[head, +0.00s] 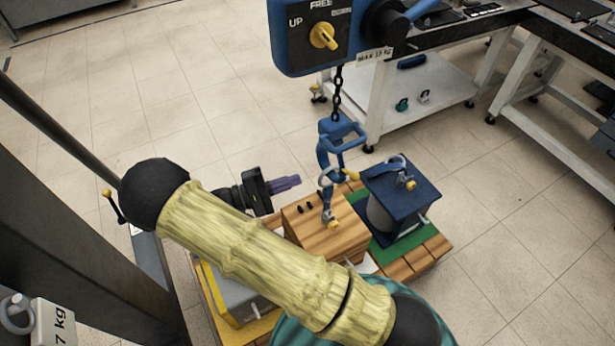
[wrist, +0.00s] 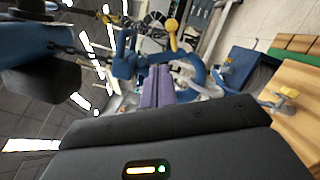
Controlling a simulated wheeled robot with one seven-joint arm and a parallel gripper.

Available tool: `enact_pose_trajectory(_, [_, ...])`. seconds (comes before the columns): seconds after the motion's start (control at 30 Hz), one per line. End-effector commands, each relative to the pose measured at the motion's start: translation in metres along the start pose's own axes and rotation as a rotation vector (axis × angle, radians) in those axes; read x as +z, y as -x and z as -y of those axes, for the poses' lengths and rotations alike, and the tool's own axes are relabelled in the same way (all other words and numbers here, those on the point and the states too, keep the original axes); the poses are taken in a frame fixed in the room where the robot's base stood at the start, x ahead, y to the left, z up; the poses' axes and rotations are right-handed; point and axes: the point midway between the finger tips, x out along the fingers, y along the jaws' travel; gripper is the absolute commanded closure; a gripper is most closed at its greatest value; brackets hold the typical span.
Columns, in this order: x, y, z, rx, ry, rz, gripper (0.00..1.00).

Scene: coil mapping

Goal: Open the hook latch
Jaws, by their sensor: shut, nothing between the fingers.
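A blue hook (head: 323,156) hangs on a chain below the blue hoist. A yellow-tipped piece (head: 351,174), which looks like its latch, sits at the hook's lower right. In the wrist view the blue hook (wrist: 124,64) stands just beyond the fingers, with a yellow knob (wrist: 172,26) above them. My gripper (head: 297,181) has purple fingers, shut and empty. It points right toward the hook from the left, with a gap between in the head view. The fingers also show in the wrist view (wrist: 160,76). Whether the latch is open or shut is unclear.
A wooden block (head: 328,238) stands below the hook, with a grey ring and small blue fitting above it. A blue-framed coil (head: 400,198) is to its right on a green mat. The hoist box (head: 312,50) is above. A white-legged workbench (head: 425,92) stands behind.

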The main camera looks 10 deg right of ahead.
Motion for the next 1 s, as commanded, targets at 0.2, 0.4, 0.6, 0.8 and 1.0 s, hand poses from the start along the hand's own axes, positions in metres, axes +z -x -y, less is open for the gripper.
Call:
enact_pose_trajectory(0.2, [0.0, 0.019, -0.001, 0.0, 0.0, 0.0, 1.0])
enact_pose_trajectory(0.4, [0.001, 0.023, -0.001, 0.003, 0.0, -0.006, 1.0])
enact_pose_trajectory(0.6, [0.001, 0.024, -0.001, 0.005, 0.0, -0.008, 1.0])
enact_pose_trajectory(0.8, [0.002, 0.018, 0.0, -0.023, 0.009, -0.004, 1.0])
enact_pose_trajectory(1.0, [0.014, -0.018, 0.01, -0.267, 0.073, 0.017, 1.0])
